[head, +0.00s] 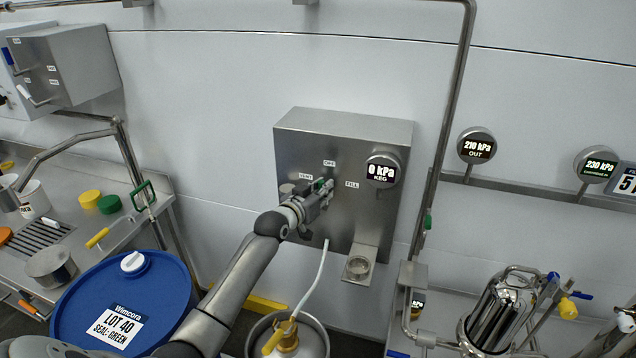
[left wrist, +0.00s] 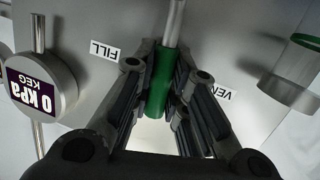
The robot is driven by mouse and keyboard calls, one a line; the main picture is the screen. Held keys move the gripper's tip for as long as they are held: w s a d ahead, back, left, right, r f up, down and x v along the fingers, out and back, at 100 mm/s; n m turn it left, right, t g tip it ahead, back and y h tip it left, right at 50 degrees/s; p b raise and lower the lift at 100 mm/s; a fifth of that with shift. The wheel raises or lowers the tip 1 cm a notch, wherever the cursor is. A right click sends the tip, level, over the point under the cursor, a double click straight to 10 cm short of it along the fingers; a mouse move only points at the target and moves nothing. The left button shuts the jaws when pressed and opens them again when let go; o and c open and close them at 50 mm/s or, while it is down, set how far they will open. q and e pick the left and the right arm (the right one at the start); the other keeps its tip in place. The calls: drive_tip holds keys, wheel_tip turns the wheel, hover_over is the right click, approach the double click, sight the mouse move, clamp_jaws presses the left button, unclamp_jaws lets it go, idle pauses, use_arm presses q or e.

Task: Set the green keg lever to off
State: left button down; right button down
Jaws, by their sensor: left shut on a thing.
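The green lever handle (left wrist: 160,82) is between the fingers of my left gripper (left wrist: 158,100), which is shut on it. In the left wrist view, its metal shaft runs to the top edge, and the handle lies between the FILL label (left wrist: 104,50) and the VENT label (left wrist: 231,93), both inverted. In the head view, my left gripper (head: 322,190) is at the steel keg panel (head: 350,125), just below the OFF label (head: 329,163). Only a bit of green shows there. The keg gauge (head: 382,172) reads 0 kPa. My right gripper is not in view.
A blue drum (head: 75,305) stands lower left, beside my left arm. A pale hose (head: 316,280) runs down to a keg below the panel. A vertical pipe (head: 448,130) stands right of the panel. A clear cylinder (left wrist: 292,75) is at the right of the wrist view.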

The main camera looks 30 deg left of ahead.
use_arm(q)
drive_tip(key=shift+d+m+p, duration=0.3)
drive_tip(key=shift+m+p, duration=0.1)
drive_tip(key=shift+p, duration=0.05)
idle(0.3)
drive_tip(key=c, duration=1.7)
unclamp_jaws()
drive_tip(key=s, duration=0.4)
drive_tip(key=s+r, duration=0.1)
drive_tip(key=s, duration=0.2)
drive_tip(key=s+r, duration=0.1)
drive_tip(key=s, duration=0.3)
drive_tip(key=shift+s+d+r, duration=0.15)
drive_tip(key=shift+s+d, duration=0.1)
drive_tip(key=shift+s, duration=0.1)
